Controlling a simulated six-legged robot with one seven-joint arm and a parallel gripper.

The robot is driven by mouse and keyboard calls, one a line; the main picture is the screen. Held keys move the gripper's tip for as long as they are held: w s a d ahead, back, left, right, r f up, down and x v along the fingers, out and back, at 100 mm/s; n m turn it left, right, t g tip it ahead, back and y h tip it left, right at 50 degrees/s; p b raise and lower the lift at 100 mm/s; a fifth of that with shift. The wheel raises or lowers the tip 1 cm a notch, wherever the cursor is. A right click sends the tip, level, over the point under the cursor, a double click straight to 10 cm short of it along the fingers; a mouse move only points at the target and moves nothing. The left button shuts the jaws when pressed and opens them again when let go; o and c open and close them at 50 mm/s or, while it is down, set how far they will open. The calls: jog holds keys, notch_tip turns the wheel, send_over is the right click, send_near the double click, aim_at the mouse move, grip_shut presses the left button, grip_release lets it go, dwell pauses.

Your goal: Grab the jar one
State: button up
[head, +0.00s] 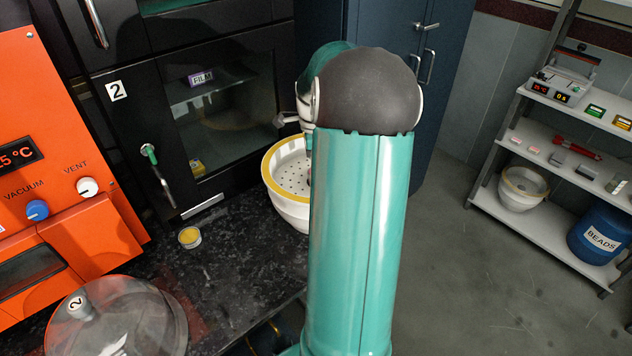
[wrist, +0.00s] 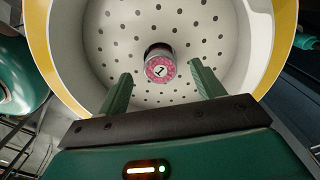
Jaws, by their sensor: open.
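In the wrist view, a small jar (wrist: 159,66) with a pink lid marked "1" stands inside a white bowl with a yellow rim. My gripper (wrist: 156,80) is open, with one green finger on each side below the jar in the picture. The fingers are apart and nothing is between their pads that I can see touching. The bowl (head: 277,171) shows in the head view on the dark counter, partly hidden by my arm. The jar and gripper are mostly hidden there.
The bowl's perforated floor (wrist: 120,45) surrounds the jar. A small yellow-topped container (head: 190,237) stands on the counter left of the bowl. A clear lid marked "2" (head: 130,325) lies front left. A black cabinet (head: 215,110) stands behind, and an orange oven (head: 50,190) at left.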

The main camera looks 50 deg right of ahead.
jog(key=f, duration=0.4)
jog(key=shift+s+d+f, duration=0.15)
jog(key=shift+s+f, duration=0.1)
jog(key=shift+f, duration=0.1)
jog(key=shift+c, duration=0.5)
jog(key=c, duration=1.1)
jog(key=shift+o, duration=0.2)
jog(key=shift+r, duration=0.15)
